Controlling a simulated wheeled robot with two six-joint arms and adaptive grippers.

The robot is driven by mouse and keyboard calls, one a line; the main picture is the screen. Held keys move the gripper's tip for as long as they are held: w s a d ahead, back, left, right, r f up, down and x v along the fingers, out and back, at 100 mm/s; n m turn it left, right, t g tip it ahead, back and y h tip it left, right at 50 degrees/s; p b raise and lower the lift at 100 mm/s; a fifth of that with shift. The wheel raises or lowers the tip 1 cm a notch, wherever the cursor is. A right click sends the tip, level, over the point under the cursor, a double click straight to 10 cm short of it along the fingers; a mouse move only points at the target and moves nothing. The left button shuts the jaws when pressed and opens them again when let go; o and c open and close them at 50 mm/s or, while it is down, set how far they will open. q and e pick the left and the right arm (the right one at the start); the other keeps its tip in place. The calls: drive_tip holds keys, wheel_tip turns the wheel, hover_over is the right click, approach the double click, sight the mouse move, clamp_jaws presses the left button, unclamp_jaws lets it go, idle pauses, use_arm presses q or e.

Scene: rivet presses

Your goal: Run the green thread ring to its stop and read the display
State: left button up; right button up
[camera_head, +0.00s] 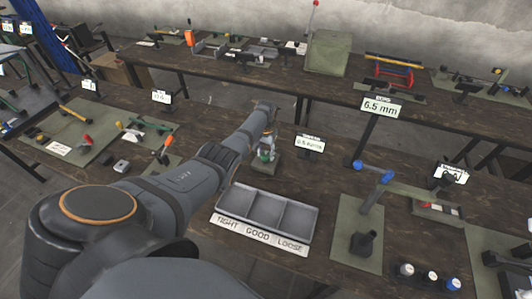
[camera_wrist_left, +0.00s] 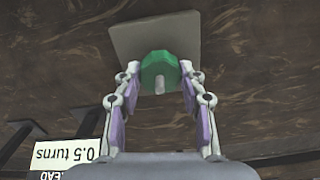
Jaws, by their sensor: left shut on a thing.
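The green thread ring (camera_wrist_left: 160,71) sits on a stud above a grey base plate (camera_wrist_left: 153,35) in the left wrist view. Its stud tip shows pale at the front. My left gripper (camera_wrist_left: 160,78) has its fingers on both sides of the ring and is shut on it. In the head view my left gripper (camera_head: 266,148) is at the stand, and the ring (camera_head: 265,157) is partly hidden by the fingers. The display (camera_head: 310,143) stands right of the stand; in the left wrist view the display (camera_wrist_left: 68,154) is upside down and reads 0.5 turns. My right gripper is not in view.
A grey three-compartment tray (camera_head: 268,212) labelled TIGHT, GOOD, LOOSE lies in front. A 6.5 mm display (camera_head: 381,106) and a blue-handled press (camera_head: 372,190) on a green mat stand to the right. More fixtures sit on a mat at left.

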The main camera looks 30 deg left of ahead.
sight(266, 154)
use_arm(q)
drive_tip(key=shift+m, duration=2.1)
drive_tip(key=o, duration=1.2)
drive_tip(key=shift+c, duration=0.2)
wheel_tip(266, 154, up, 12)
